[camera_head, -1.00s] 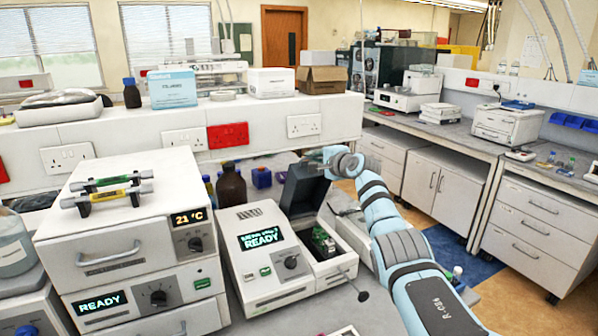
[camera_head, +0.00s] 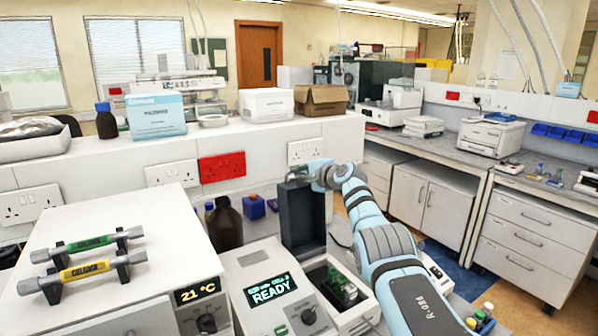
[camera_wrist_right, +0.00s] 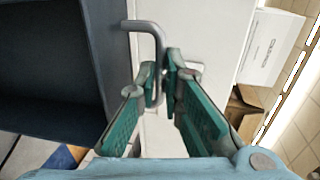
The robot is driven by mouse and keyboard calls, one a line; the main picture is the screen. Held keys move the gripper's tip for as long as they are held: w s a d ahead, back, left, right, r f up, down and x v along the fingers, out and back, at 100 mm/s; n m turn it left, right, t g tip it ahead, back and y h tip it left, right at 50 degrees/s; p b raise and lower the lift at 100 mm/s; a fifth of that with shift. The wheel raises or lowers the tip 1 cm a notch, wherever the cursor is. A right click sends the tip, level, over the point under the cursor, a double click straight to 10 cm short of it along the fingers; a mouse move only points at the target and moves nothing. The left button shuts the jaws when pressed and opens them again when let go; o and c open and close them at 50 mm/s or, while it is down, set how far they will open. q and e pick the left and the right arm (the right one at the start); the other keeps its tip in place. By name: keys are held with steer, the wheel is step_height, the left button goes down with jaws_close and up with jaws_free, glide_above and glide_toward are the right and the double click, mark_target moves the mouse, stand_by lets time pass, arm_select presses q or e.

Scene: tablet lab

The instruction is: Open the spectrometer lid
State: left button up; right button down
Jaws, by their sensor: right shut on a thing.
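The spectrometer (camera_head: 252,262) is a white box on the bench with a lit "READY" screen and a grey knob. Its dark grey lid (camera_head: 302,222) stands open, roughly upright, above the sample well, where a green part (camera_head: 341,288) shows. The lid's dark hollow side (camera_wrist_right: 45,60) fills the left of the right wrist view. My right gripper (camera_wrist_right: 160,78) is shut on the grey bar handle (camera_wrist_right: 150,28) at the lid. In the head view it is small and partly hidden by its wrist. My left gripper is not in view.
A white oven-like unit (camera_head: 105,245) with green and yellow tubes on a rack stands left of the spectrometer. A brown bottle (camera_head: 226,224) and blue blocks stand behind it. A white ledge with sockets and boxes runs behind; small vials stand at the right.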

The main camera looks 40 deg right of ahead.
steer(key=shift+w+d+r+t, duration=0.1)
steer(key=shift+d+r+t, duration=0.05)
steer(key=shift+r, duration=0.45)
steer(key=shift+w+d+r+t, duration=0.1)
steer(key=shift+r+t, duration=0.05)
steer(key=shift+r, duration=0.4)
steer(key=c, duration=1.9)
jaws_free()
steer(key=shift+o, duration=0.9)
steer(key=shift+w+a+f, duration=0.1)
steer(key=shift+w+f, duration=0.2)
steer(key=shift+f, duration=0.1)
